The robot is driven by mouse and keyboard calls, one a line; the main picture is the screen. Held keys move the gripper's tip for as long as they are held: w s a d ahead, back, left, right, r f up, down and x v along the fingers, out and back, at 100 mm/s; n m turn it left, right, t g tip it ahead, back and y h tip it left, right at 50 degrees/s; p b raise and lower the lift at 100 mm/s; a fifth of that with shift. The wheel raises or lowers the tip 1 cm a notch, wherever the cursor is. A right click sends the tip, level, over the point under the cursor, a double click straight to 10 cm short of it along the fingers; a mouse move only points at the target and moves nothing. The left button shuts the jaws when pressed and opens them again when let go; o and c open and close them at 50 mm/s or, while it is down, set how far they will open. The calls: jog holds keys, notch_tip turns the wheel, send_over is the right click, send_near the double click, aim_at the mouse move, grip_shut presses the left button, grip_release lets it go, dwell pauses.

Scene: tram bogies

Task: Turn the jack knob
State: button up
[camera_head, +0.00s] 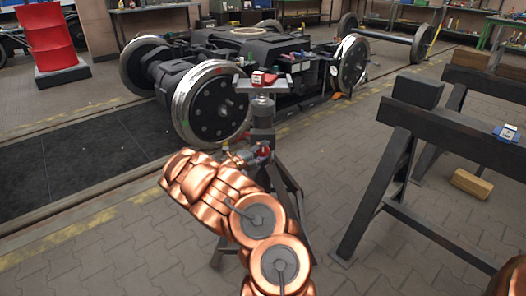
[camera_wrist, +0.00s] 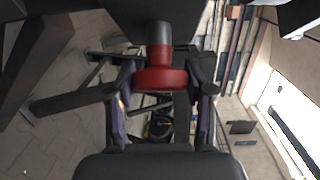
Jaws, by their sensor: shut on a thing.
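The jack (camera_head: 262,112) is a dark stand on splayed legs with a flat plate on top, in the middle of the head view. Its red knob (camera_head: 264,152) shows low on its column and is partly hidden. In the wrist view, the knob (camera_wrist: 160,79) is a thick red disc below a grey shaft, upper middle. My gripper (camera_head: 242,156) reaches the column from the left, at the end of my copper-coloured arm. In the wrist view, my gripper (camera_wrist: 161,92) has one finger on each side of the knob and is shut on it.
A tram bogie (camera_head: 270,60) with large wheels stands behind the jack. A dark trestle (camera_head: 430,125) stands to the right, with a wooden block (camera_head: 471,184) on the floor beside it. A red drum-like stand (camera_head: 48,38) is at the far left. Paved floor is clear at the lower left.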

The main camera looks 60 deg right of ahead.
jog(key=shift+r, duration=0.1)
